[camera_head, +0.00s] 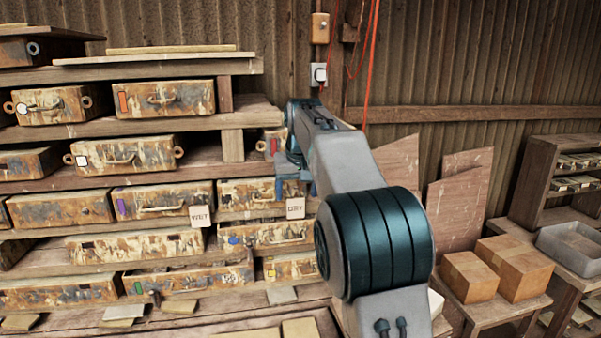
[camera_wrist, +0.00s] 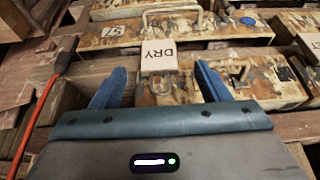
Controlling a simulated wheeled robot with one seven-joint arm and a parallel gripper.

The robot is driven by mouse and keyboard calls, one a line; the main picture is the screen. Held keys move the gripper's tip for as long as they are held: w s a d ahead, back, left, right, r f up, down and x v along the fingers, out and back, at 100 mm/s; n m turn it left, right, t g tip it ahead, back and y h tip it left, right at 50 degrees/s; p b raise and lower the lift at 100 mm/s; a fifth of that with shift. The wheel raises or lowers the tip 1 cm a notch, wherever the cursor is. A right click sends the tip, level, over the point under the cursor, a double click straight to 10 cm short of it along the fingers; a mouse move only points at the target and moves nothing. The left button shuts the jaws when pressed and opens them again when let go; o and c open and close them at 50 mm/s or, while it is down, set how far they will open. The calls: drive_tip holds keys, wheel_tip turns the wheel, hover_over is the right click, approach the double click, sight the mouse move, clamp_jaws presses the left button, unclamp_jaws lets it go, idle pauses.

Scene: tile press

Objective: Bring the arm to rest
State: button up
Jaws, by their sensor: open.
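My arm reaches toward a rack of worn metal drawers in the head view. My gripper (camera_head: 297,187) is in front of the right end of the rack, near the drawer with the white DRY tag (camera_head: 295,208). In the wrist view my gripper (camera_wrist: 158,88) shows two blue fingers spread apart. The DRY tag (camera_wrist: 158,57) appears between and beyond the fingertips, upside down, with a drawer (camera_wrist: 180,88) behind it. Nothing is held between the fingers. Whether a finger touches the drawer or tag cannot be told.
A red cord (camera_head: 371,65) hangs down the wall behind my arm. It passes left of my gripper in the wrist view (camera_wrist: 62,55). Cardboard boxes (camera_head: 514,268) stand on a low bench at right, beside a grey tray (camera_head: 572,247). Boards (camera_head: 458,200) lean on the wall.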

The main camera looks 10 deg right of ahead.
drive_tip(key=v, duration=0.8)
drive_tip(key=s+f+b, duration=0.1)
drive_tip(key=s+f, duration=1.1)
drive_tip(key=s, duration=0.5)
drive_tip(key=s+f+b, duration=0.1)
drive_tip(key=s+f, duration=1.1)
drive_tip(key=s, duration=0.4)
drive_tip(key=shift+s+f+g, duration=0.2)
drive_tip(key=shift+s+g, duration=0.2)
